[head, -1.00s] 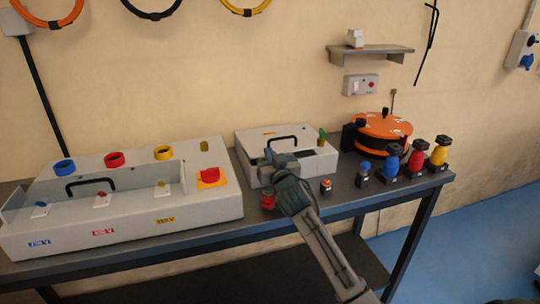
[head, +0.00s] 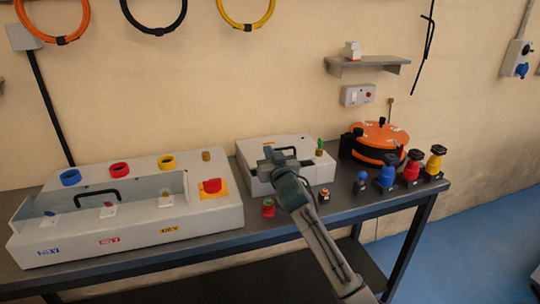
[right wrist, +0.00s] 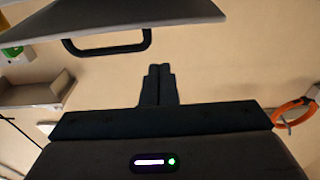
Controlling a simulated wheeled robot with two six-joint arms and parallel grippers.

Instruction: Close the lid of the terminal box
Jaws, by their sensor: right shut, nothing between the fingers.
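A grey box (head: 253,182) stands mid-bench; its lid (head: 262,146) has a black handle (head: 291,149). The lid edge (right wrist: 110,10) and handle (right wrist: 135,47) also show at the top of the right wrist view. My right gripper (head: 267,150) overlaps this box in the head view; its fingers (right wrist: 159,71) are together and empty, with a gap to the handle in the wrist view. I cannot tell which is the terminal box. My left gripper is not in view.
An orange round device (head: 380,137) and several coloured bottle-like items (head: 387,176) stand at the right. A red button piece (head: 268,208) sits at the bench's front edge. A shelf (head: 368,67) is on the wall.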

